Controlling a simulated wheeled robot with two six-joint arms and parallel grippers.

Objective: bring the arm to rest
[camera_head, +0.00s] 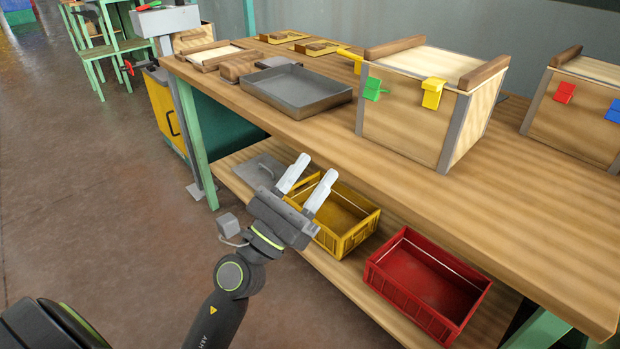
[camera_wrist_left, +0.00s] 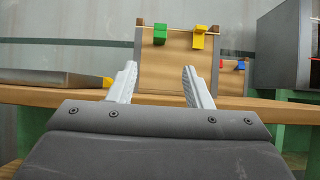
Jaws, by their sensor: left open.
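My left gripper (camera_head: 308,180) is open and empty. It is held in front of the workbench, in the picture over the yellow crate on the lower shelf. In the left wrist view its two pale fingers (camera_wrist_left: 160,82) stand apart with nothing between them. Beyond them is a wooden box (camera_wrist_left: 178,65) with a green clip (camera_wrist_left: 160,34) and a yellow clip (camera_wrist_left: 199,38) on its upper edge. My right gripper does not show.
The workbench (camera_head: 420,205) bears a grey tray (camera_head: 296,90), the wooden box (camera_head: 410,115) and a second box (camera_head: 575,118) with red and blue clips. The lower shelf holds a yellow crate (camera_head: 350,240) and a red crate (camera_head: 425,285). Open floor (camera_head: 90,200) lies at left.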

